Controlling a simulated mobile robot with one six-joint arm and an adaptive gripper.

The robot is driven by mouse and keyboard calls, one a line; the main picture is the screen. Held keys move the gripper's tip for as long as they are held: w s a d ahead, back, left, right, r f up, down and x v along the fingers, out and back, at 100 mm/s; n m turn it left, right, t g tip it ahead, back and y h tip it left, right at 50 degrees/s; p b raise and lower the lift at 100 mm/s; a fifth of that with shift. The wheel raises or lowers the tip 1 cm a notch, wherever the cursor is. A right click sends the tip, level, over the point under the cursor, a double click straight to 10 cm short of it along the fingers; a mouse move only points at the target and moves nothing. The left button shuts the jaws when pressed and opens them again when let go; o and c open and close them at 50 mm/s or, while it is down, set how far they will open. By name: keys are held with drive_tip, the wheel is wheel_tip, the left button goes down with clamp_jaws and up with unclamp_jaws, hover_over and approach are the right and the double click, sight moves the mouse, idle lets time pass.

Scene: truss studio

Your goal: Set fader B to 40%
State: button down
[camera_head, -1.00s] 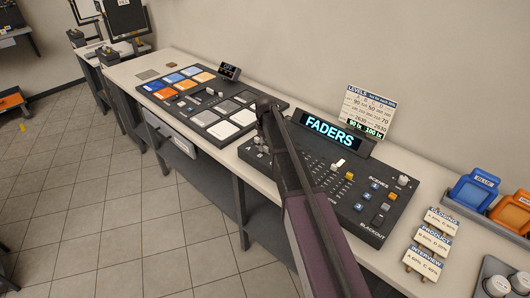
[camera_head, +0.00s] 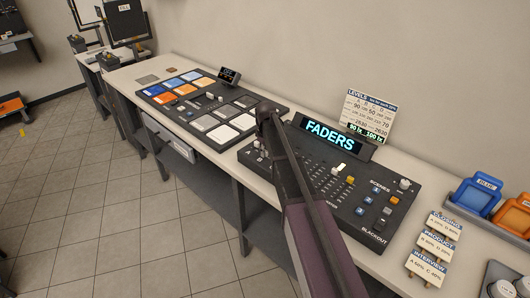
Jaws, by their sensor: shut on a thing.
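The fader console (camera_head: 328,219) is a dark sloped panel on the long bench. It carries several small fader caps, buttons and a lit screen (camera_head: 330,131) reading FADERS. Pale caps (camera_head: 257,144) show at its left end beside my arm. A larger pale cap (camera_head: 341,168) stands mid-panel. My arm crosses the console from the lower right, with its far end over the console's left part. My gripper (camera_head: 265,143) is small and dark there, low at the panel, shut on a small cap. My arm hides much of the fader area, so fader B's letter and scale position cannot be read.
A levels card (camera_head: 367,114) stands behind the console. A pad panel (camera_head: 207,108) lies to its left. Scene cards (camera_head: 437,243), a blue bin (camera_head: 479,194) and an orange bin (camera_head: 514,217) stand on the right. The tiled floor in front of the bench is clear.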

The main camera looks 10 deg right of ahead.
drive_tip(key=shift+w+d, duration=0.5)
drive_tip(key=shift+d, duration=0.15)
drive_tip(key=shift+w+d, duration=0.45)
drive_tip(key=shift+d, duration=0.2)
drive_tip(key=c, duration=0.6)
unclamp_jaws()
